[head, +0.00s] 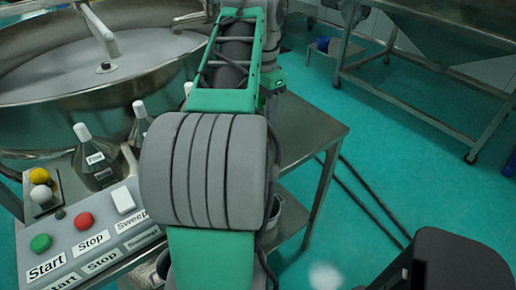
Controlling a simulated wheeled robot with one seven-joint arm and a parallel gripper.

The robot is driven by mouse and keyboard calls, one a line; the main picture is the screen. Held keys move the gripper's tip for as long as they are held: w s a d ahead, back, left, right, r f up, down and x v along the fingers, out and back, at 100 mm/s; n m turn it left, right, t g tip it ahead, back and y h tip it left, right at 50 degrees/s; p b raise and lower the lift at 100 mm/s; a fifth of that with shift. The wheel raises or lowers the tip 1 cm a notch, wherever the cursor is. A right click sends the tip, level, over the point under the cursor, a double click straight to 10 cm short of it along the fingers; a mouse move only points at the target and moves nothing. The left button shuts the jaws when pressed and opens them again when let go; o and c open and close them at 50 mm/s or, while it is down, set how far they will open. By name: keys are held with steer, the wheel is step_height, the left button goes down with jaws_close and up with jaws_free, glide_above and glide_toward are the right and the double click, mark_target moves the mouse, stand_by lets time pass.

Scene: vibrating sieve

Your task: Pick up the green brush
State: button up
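I cannot make out a green brush in the head view. My green and grey arm fills the middle of the picture and hides part of the steel table (305,128) behind it. My gripper's fingers do not show, so I cannot see whether they are open or hold anything.
The large round steel sieve (160,78) fills the upper left. A panel with Start, Stop and Sweep controls (68,262) lies at lower left, with labelled bottles (95,158) beside it. A metal stand (412,92) stands at upper right. Cables (372,190) cross the open teal floor (440,180).

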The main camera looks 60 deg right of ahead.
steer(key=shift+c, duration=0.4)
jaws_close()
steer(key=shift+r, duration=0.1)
